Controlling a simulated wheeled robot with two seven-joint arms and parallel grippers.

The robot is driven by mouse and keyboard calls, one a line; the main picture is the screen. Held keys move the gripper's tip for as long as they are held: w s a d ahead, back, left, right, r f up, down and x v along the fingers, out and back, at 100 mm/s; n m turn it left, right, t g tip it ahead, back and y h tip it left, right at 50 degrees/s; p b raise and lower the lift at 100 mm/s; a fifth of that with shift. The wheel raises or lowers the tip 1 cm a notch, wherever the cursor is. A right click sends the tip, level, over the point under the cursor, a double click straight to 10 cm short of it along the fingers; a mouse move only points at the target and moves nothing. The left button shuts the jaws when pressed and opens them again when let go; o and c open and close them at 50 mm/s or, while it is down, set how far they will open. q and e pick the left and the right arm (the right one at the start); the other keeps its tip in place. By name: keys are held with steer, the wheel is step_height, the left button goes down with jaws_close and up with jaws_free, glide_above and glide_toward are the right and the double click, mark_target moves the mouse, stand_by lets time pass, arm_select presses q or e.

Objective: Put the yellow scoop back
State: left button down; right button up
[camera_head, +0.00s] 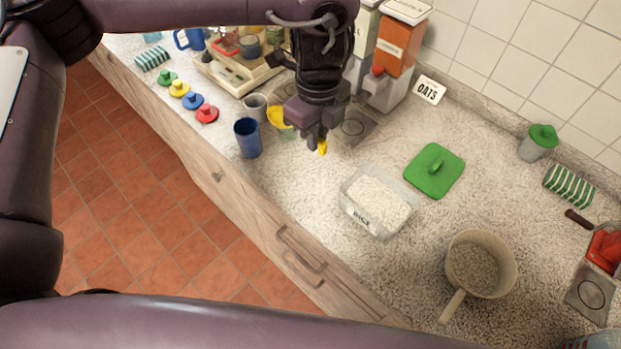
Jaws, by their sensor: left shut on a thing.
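The yellow scoop (278,119) shows its bowl to the left of my left gripper (318,143). The gripper is shut on the scoop, and a yellow end (323,147) pokes out under the fingertips. The fingers hide the middle of the scoop. Just right of the gripper lies a grey square pad (354,128) with a ring mark, in front of the dispensers. I cannot tell how high the scoop is above the counter. My right gripper is not in view.
A clear rice box (376,203) stands open near the gripper, with a green lid (434,170) beside it. A blue cup (247,138) and grey cup (255,106) stand left. An orange dispenser (398,45) stands behind. A beige pan (480,264) sits at right.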

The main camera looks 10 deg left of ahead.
arm_select(q)
glide_above(315, 192)
step_height(315, 192, down, 12)
steer(key=shift+f, duration=2.2)
steer(key=shift+f, duration=0.1)
steer(key=shift+f+b, duration=0.1)
steer(key=shift+b, duration=0.25)
steer(key=c, duration=1.4)
jaws_free()
steer(key=shift+c, duration=0.2)
steer(key=shift+w+r, duration=0.1)
steer(key=shift+r, duration=0.5)
step_height(315, 192, up, 11)
steer(key=shift+r, duration=0.1)
